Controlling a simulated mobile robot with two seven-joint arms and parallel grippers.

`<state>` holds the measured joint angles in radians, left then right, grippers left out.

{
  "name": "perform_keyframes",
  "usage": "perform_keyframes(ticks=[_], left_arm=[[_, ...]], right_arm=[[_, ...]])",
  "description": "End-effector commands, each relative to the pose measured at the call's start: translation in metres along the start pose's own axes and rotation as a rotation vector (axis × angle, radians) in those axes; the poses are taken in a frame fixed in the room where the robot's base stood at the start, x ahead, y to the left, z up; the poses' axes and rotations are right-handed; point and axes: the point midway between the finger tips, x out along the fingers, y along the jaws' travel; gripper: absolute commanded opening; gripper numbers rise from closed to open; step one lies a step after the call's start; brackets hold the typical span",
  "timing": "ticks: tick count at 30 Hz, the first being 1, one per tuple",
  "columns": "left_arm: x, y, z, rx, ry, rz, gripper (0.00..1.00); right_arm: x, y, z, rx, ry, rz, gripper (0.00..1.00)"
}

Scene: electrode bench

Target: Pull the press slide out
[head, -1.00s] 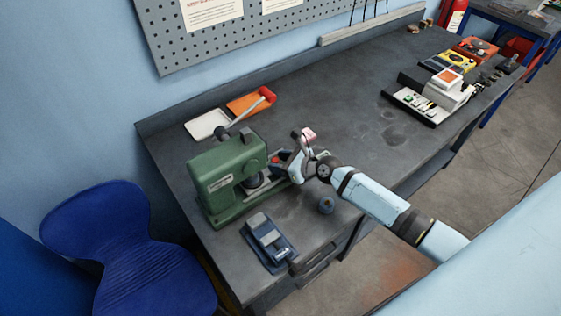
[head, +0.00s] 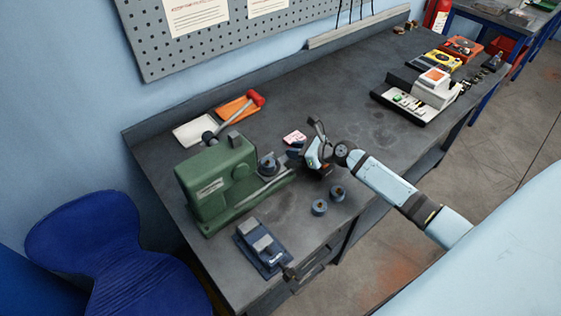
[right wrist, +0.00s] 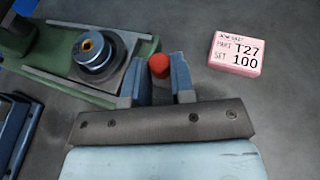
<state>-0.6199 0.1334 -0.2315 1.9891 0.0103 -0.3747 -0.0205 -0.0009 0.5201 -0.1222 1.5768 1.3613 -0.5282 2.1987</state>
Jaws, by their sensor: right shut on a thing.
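The green press (head: 215,180) stands at the near left of the bench. Its slide, a pale metal plate (head: 262,189), extends out to the right of the press body. A dark round die seat (head: 267,165) sits on the slide, clear of the press head. The right wrist view also shows the slide (right wrist: 55,76) and the die seat (right wrist: 98,52). My right gripper (head: 299,153) is at the slide's outer end. In the right wrist view its fingers (right wrist: 161,64) are shut on the red knob (right wrist: 159,66). My left gripper is not in view.
A pink-and-white label block (right wrist: 237,53) lies beyond the gripper. White and orange trays (head: 193,131) are behind the press. The bench middle is mostly clear.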

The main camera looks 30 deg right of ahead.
Motion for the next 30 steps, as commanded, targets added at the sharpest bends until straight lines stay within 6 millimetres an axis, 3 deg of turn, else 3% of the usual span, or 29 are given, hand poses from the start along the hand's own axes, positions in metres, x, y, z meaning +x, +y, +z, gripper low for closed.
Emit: perform_keyframes(ticks=[11,12,15,25,30], left_arm=[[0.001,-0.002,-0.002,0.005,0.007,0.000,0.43],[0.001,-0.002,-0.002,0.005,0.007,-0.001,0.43],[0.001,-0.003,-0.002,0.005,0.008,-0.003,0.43],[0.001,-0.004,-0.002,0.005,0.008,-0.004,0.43],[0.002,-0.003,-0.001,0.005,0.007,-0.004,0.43]], right_arm=[[-0.005,-0.011,-0.002,0.000,0.000,-0.001,0.00],[-0.005,-0.011,-0.002,0.000,0.000,-0.002,0.25],[-0.005,-0.011,-0.002,0.000,0.000,-0.001,0.48],[-0.007,-0.009,-0.003,0.001,0.001,0.001,0.48],[-0.028,-0.009,-0.004,0.000,0.002,0.001,0.48]])
